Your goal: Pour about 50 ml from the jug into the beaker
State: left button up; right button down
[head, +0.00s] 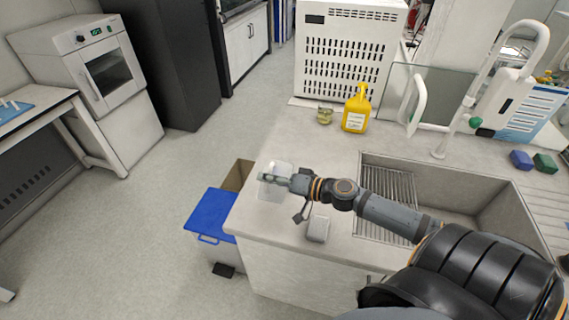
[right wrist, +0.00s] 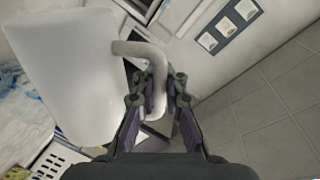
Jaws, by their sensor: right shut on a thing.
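The jug (head: 280,169) is whitish and translucent, and shows at the front left corner of the counter in the head view. In the right wrist view the jug (right wrist: 75,75) fills the left side, with its curved handle (right wrist: 155,62) between the fingers. My right gripper (head: 272,178) is shut on the handle; it also shows in the right wrist view (right wrist: 158,95). I cannot tell whether the jug touches the counter, or its liquid level. A small glass vessel (head: 325,116), apparently the beaker, stands farther back with something yellowish in or behind it. My left gripper is not in view.
A yellow bottle (head: 356,112) stands just right of the beaker. A small grey box (head: 318,229) sits near the front edge. Counter between jug and beaker looks clear.

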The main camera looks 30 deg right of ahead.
jog(key=shift+w+d+r+p, duration=0.15)
jog(key=shift+r+p, duration=0.2)
jog(key=shift+p, duration=0.2)
dwell(1.2)
jog(key=s+a+f+n+h+b, duration=0.1)
jog(key=s+a+f+n+b, duration=0.2)
jog(key=f+b, duration=0.4)
jog(key=shift+a+f+n+t+b, duration=0.25)
jog(key=shift+n+t+b, duration=0.15)
jog(key=shift+n+b, duration=0.3)
dwell(0.9)
jog(key=f+n+b, duration=0.1)
jog(key=b, duration=0.1)
jog(key=s+a+f+n+t+b, duration=0.1)
jog(key=b, duration=0.1)
jog(key=s+a+f+n+b, duration=0.1)
jog(key=b, duration=0.1)
jog(key=shift+a+h, duration=0.25)
jog(key=shift+h, duration=0.05)
jog(key=shift+s+a+r+n+t+p, duration=0.1)
jog(key=shift+a+r+n+t+p, duration=0.1)
jog(key=shift+r+n+p, duration=0.55)
jog(key=shift+s+a+r+n+t+p, duration=0.1)
jog(key=shift+r+n+t+p, duration=0.15)
jog(key=shift+r, duration=0.9)
